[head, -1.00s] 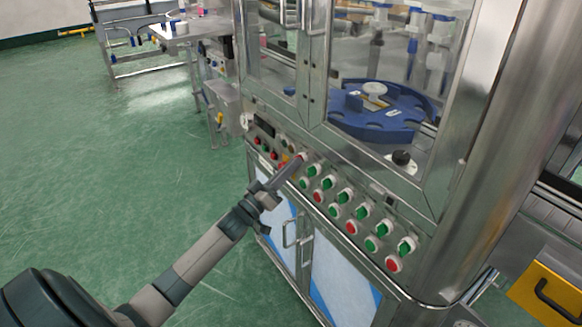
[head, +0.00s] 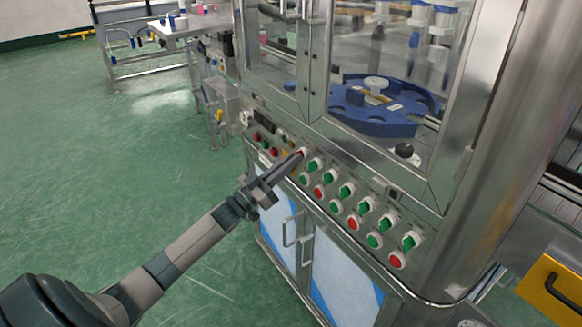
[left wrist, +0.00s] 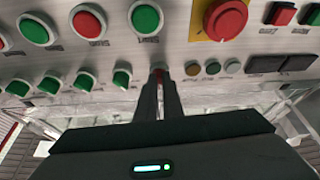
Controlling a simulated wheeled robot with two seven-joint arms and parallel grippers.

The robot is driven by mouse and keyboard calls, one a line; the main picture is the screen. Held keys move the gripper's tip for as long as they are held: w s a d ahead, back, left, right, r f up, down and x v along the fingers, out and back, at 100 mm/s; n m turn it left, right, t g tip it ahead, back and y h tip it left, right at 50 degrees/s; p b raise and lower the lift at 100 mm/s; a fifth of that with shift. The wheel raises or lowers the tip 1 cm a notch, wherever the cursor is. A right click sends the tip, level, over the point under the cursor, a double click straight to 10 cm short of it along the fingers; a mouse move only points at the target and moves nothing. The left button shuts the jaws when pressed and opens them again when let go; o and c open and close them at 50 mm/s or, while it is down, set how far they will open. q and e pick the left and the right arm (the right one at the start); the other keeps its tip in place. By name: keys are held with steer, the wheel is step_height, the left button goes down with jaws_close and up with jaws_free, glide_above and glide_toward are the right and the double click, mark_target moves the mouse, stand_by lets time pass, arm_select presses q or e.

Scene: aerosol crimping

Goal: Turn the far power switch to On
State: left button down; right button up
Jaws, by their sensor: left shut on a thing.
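The far power switch (left wrist: 158,67) is a small red knob at the far end of the row of rotary switches on the steel machine's sloping panel. My left gripper (head: 298,156) reaches it from the lower left in the head view. In the left wrist view, the left gripper's fingers (left wrist: 159,80) are closed together on the knob and cover most of it. Its exact pointing direction and label are hidden. The neighbouring switches have green knobs (left wrist: 122,78). My right gripper is not in view.
Red and green buttons (left wrist: 88,21) sit close beside the switch row. A large red emergency stop knob (left wrist: 225,16) on a yellow plate is near the fingers. Glass doors and a blue turntable (head: 372,125) are above the panel. Green floor is clear at left.

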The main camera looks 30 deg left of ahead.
arm_select(q)
steer(key=shift+w+a+m+g+h+b, duration=0.1)
steer(key=shift+m+g+h+b, duration=0.55)
steer(key=shift+m, duration=1.1)
steer(key=shift+s+a+m+g+h+b, duration=0.15)
steer(key=shift+m+g+h+b, duration=0.25)
steer(key=shift+m+h, duration=0.95)
steer(key=shift+w+a+m+g+h+b, duration=0.15)
steer(key=shift+m+g+h+b, duration=0.25)
steer(key=shift+m, duration=1.8)
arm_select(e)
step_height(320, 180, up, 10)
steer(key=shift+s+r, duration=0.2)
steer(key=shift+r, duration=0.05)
arm_select(q)
steer(key=c, duration=1.9)
jaws_free()
